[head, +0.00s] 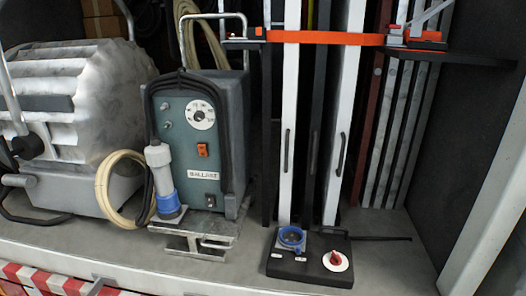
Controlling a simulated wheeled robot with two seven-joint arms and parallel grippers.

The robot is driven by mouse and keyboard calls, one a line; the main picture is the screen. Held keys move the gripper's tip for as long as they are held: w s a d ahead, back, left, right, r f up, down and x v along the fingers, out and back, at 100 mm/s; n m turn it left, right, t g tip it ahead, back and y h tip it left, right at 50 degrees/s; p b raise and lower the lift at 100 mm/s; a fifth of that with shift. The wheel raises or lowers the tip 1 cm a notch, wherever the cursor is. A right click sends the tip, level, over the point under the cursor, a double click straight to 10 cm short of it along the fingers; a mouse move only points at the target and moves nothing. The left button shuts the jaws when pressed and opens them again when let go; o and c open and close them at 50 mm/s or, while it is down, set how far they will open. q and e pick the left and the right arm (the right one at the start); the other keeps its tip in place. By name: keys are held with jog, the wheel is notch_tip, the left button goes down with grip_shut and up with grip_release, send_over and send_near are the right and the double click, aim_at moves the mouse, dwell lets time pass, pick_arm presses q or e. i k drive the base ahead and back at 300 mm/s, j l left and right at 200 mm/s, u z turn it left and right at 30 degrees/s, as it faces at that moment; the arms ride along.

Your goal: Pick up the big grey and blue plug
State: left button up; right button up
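The big grey and blue plug (162,181) stands upright, its grey body on top and its blue collar at the bottom. It is in front of the left side of the green ballast box (204,140), low down, above the metal bracket at the box's foot. A black cable runs down beside it on the left. Neither of my grippers shows in the head view.
A cream cable loop (103,190) hangs left of the plug, beside a large silver lamp housing (75,90). A black panel (310,258) with a blue socket (291,238) and a red knob (335,260) lies on the grey shelf (215,272). An orange strap (325,38) crosses upright boards.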

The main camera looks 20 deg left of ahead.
aim_at(157, 155)
jog(key=u, duration=1.4)
